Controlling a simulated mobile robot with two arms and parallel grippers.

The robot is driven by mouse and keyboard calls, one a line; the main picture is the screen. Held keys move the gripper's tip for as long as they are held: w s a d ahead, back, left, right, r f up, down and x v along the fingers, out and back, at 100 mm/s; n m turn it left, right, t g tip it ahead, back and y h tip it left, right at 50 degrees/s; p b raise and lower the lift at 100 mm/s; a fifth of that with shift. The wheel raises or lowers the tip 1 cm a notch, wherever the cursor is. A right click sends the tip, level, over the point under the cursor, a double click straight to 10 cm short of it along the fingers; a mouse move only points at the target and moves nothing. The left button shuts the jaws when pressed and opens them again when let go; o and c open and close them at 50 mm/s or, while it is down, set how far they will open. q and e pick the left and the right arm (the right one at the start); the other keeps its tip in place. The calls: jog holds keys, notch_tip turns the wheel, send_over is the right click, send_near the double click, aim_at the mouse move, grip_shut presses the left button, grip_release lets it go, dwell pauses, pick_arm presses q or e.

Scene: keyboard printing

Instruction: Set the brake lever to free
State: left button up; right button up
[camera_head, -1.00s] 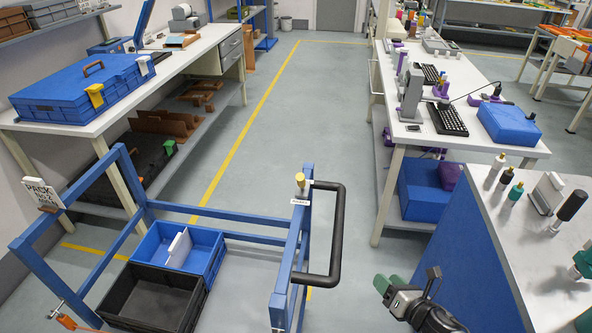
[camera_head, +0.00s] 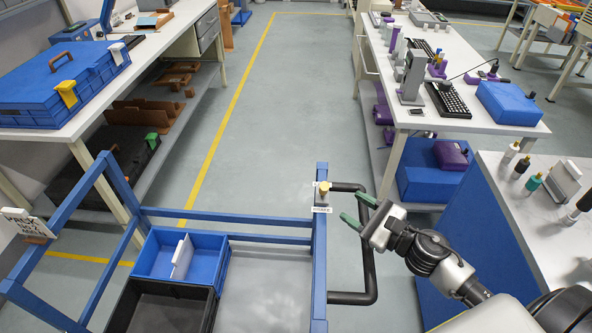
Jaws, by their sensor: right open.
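The brake lever (camera_head: 323,188) has a yellow knob and sits at the top of the blue cart frame's right post, above a small white label (camera_head: 321,209). Its exact setting is too small to tell. My right gripper (camera_head: 358,210) has green fingertips. It is open and empty, just right of the lever, over or beside the black cart handle (camera_head: 369,270). The fingertips point left toward the lever and appear apart from it. My left gripper is not in view.
The blue cart frame (camera_head: 230,213) holds a blue bin (camera_head: 155,257) with a white divider and a black bin (camera_head: 160,308). A bench with keyboards (camera_head: 420,122) stands behind, and a grey-topped blue cabinet (camera_head: 500,215) is at right. The floor behind the cart is clear.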

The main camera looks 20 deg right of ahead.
aim_at(326, 193)
jog(key=p+x, duration=0.1)
jog(key=x, duration=0.1)
jog(key=p+x, duration=0.1)
jog(key=x, duration=0.2)
jog(key=p+x, duration=0.1)
jog(key=x, duration=0.2)
jog(key=shift+w+r, duration=0.15)
jog(key=shift+r, duration=0.1)
jog(key=shift+p+x, duration=0.45)
jog(key=shift+x, duration=0.55)
jog(key=shift+w+f, duration=0.15)
jog(key=shift+w, duration=0.05)
jog(key=shift+a, duration=0.1)
jog(key=shift+c, duration=0.4)
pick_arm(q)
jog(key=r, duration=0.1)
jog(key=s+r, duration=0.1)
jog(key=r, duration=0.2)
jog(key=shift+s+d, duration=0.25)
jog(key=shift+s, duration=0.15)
pick_arm(e)
grip_shut()
